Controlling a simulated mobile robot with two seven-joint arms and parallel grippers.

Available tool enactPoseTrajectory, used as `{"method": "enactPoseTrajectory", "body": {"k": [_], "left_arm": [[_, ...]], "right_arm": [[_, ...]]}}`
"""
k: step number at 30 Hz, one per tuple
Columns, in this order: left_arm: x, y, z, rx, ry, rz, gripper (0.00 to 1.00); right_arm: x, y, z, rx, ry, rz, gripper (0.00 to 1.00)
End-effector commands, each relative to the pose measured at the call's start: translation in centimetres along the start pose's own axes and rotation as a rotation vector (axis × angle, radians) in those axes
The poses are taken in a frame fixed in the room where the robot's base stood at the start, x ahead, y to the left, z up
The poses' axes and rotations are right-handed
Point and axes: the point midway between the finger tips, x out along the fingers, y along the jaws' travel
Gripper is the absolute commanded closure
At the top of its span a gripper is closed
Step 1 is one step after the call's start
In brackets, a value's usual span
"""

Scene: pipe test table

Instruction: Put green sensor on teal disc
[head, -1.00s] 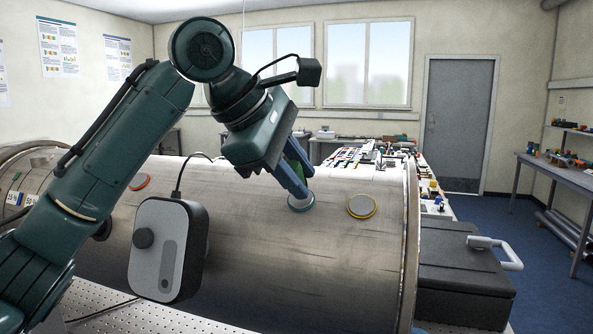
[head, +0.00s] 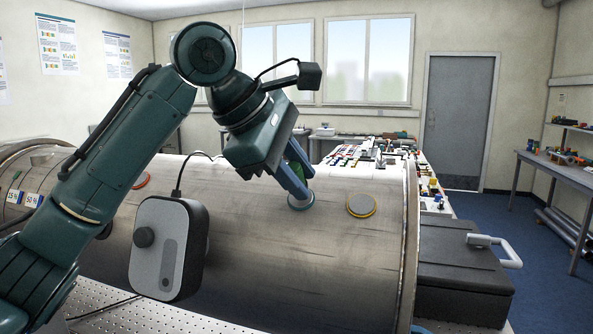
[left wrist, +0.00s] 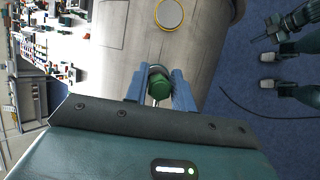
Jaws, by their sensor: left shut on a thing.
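The green sensor (left wrist: 160,84) is between the blue fingers of my left gripper (left wrist: 160,88), which is shut on it. In the head view the sensor (head: 296,175) shows as a green bit between the fingers of the left gripper (head: 298,190). The teal disc (head: 301,203) lies on the large metal pipe (head: 250,240), right at the fingertips. The sensor's lower end is at the disc, but I cannot tell whether they touch. My right gripper is not clearly in view.
A yellow-rimmed grey disc (head: 361,205) is on the pipe to the right, and an orange disc (head: 140,181) to the left. A grey-black box with a knob (head: 167,249) hangs on the pipe's front. A black case (head: 465,270) stands right of the pipe.

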Motion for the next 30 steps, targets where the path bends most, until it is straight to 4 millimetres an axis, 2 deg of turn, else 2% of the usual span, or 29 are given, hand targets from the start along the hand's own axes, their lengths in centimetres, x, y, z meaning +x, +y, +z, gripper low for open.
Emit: {"method": "enactPoseTrajectory", "body": {"k": [30], "left_arm": [[1.9,0.0,-0.8,0.0,0.0,0.001,1.0]], "right_arm": [[0.1,0.0,0.0,0.0,0.002,0.0,1.0]]}}
